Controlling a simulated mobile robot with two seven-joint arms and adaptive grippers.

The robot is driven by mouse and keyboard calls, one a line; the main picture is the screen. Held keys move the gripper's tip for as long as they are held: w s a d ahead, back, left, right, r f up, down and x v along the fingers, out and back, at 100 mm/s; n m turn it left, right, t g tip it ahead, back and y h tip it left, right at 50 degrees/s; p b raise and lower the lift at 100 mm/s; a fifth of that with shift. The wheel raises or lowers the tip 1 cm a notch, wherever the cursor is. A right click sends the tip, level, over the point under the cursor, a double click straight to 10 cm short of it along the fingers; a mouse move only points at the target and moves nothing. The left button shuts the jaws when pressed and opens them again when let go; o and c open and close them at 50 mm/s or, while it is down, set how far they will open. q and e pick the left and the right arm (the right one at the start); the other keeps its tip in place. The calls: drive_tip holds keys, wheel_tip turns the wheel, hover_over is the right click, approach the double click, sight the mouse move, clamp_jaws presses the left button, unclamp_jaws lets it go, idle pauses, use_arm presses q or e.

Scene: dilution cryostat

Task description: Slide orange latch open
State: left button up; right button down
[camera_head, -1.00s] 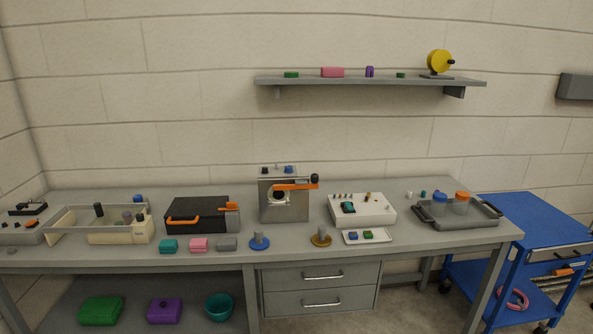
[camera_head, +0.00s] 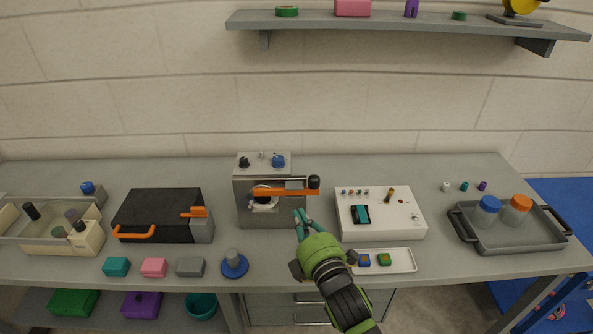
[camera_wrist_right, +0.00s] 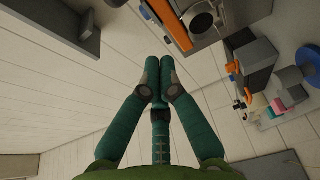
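A grey metal box (camera_head: 271,217) with a round port on its front carries an orange bar (camera_head: 285,192) with a black knob at its right end. The bar lies level across the front; it also shows at the top of the right wrist view (camera_wrist_right: 168,22). A black case (camera_head: 160,207) to its left has a small orange latch piece (camera_head: 194,212) at its right side and an orange handle (camera_head: 135,232). My right gripper (camera_head: 301,213) is in front of the grey box's lower right, below the bar. Its green fingertips are together, with nothing between them.
A white panel box (camera_head: 378,228) stands right of my arm, with a white tray (camera_head: 402,259) in front. A blue-based peg (camera_head: 234,266) and small blocks (camera_head: 154,268) line the front left edge. A grey tray (camera_head: 482,240) with jars is far right. A shelf (camera_head: 400,22) hangs above.

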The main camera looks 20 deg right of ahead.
sight(303, 187)
drive_tip(key=w+p, duration=0.1)
drive_tip(key=w, duration=0.2)
drive_tip(key=w+d+r+p, duration=0.1)
drive_tip(key=w, duration=0.1)
drive_tip(key=w+d+p, duration=0.1)
drive_tip(key=w, duration=0.2)
drive_tip(key=shift+w+d+r+p, duration=0.1)
drive_tip(key=shift+w+r+p, duration=0.1)
drive_tip(key=shift+w+p, duration=0.15)
drive_tip(key=shift+s+d, duration=0.15)
drive_tip(key=shift+d, duration=0.3)
use_arm(q)
drive_tip(key=r, duration=0.4)
drive_tip(key=shift+s+a, duration=0.1)
drive_tip(key=shift+s, duration=0.1)
use_arm(e)
drive_tip(key=shift+f, duration=0.1)
use_arm(q)
drive_tip(key=shift+f, duration=0.1)
use_arm(e)
drive_tip(key=shift+a, duration=0.1)
use_arm(q)
drive_tip(key=shift+s, duration=0.1)
